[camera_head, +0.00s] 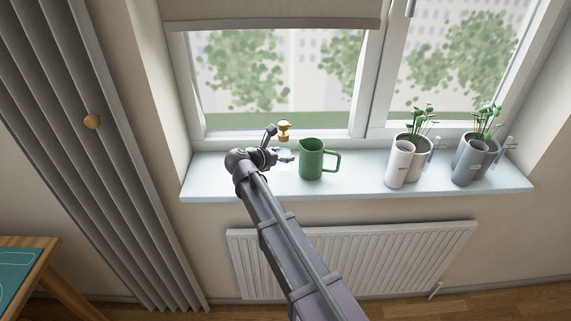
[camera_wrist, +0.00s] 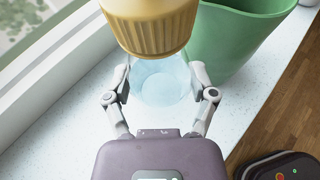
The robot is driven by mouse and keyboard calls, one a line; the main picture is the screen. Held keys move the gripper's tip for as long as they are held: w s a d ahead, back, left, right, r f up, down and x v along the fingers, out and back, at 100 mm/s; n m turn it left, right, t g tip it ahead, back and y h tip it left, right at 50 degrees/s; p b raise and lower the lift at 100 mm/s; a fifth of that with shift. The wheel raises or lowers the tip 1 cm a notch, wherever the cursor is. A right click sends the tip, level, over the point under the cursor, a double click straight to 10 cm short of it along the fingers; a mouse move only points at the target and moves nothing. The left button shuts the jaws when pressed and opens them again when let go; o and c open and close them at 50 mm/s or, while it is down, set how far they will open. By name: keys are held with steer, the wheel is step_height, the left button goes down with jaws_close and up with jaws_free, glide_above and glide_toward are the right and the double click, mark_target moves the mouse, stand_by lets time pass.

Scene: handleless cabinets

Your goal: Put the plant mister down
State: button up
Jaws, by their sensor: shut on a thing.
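The plant mister has a gold-yellow ribbed top (camera_head: 284,127) and a clear, pale blue body. In the wrist view its top (camera_wrist: 155,25) is large and close, and its glass body (camera_wrist: 160,88) sits between my fingers. My gripper (camera_wrist: 161,80) is shut on the body, one finger on each side. In the head view my gripper (camera_head: 280,156) is over the left part of the pale window sill (camera_head: 215,180), and my arm partly hides the mister. The mister looks upright. I cannot tell whether its base touches the sill.
A green jug (camera_head: 311,160) stands close to the right of the mister; it also shows in the wrist view (camera_wrist: 232,42). Potted plants in white (camera_head: 398,165) and grey (camera_head: 467,162) pots stand farther right. The window is behind. Bare sill lies between jug and pots.

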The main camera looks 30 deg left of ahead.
steer(key=shift+f+b, duration=0.8)
steer(key=shift+f, duration=0.35)
steer(key=shift+f, duration=0.1)
steer(key=o, duration=1.2)
steer(key=shift+s+r, duration=0.15)
steer(key=shift+r, duration=0.1)
steer(key=shift+s+a+r+p, duration=0.1)
steer(key=shift+s+r+p, duration=0.05)
steer(key=shift+s+p, duration=0.2)
steer(key=p+v, duration=0.4)
steer(key=v, duration=0.7)
